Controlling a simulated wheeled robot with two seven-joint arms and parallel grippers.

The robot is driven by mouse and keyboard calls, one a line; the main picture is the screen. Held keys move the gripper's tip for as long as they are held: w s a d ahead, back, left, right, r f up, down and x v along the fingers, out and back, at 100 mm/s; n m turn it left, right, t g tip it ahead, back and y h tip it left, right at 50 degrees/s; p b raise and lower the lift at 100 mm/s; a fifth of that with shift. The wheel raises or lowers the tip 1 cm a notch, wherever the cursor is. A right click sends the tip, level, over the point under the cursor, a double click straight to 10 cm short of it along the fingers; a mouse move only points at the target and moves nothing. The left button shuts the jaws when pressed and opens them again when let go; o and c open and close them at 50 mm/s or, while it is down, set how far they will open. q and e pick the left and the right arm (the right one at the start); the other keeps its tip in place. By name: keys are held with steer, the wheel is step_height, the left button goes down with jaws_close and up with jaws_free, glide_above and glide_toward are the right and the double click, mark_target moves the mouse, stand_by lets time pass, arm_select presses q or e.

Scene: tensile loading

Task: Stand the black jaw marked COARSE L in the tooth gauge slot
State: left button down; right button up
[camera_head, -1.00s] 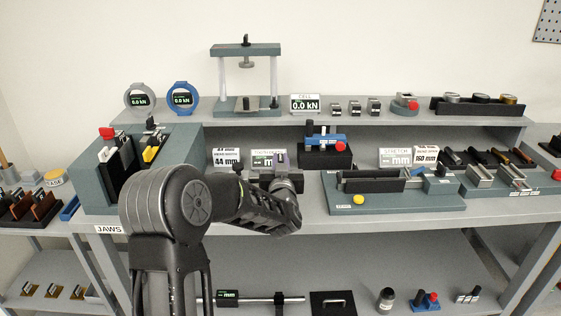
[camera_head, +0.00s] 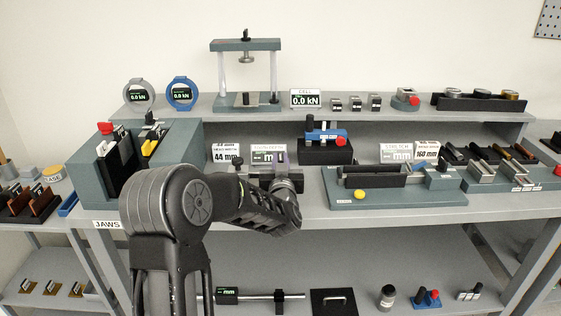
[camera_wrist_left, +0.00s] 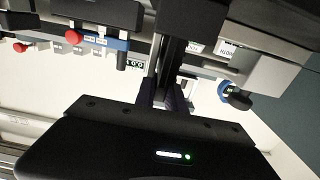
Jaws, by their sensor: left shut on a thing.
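In the left wrist view, the fingers (camera_wrist_left: 168,95) are shut on a dark, upright piece (camera_wrist_left: 172,60), taken to be the black jaw. Its COARSE L marking cannot be read. I cannot tell whether its foot is inside the slot. My right gripper is not in view.
A grey-green jaws rack (camera_head: 88,185) stands to the left. A black block with a blue tool (camera_head: 325,135) stands just right of my gripper. A long grey-green fixture (camera_head: 400,195) lies farther right. Between the fixture and my gripper, the bench front is clear.

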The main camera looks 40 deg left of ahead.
arm_select(q)
steer(key=shift+r, duration=0.15)
steer(key=c, duration=1.3)
jaws_free()
steer(key=shift+f, duration=0.35)
steer(key=shift+b+v, duration=0.5)
steer(key=shift+v, duration=3.4)
steer(key=shift+r, duration=0.2)
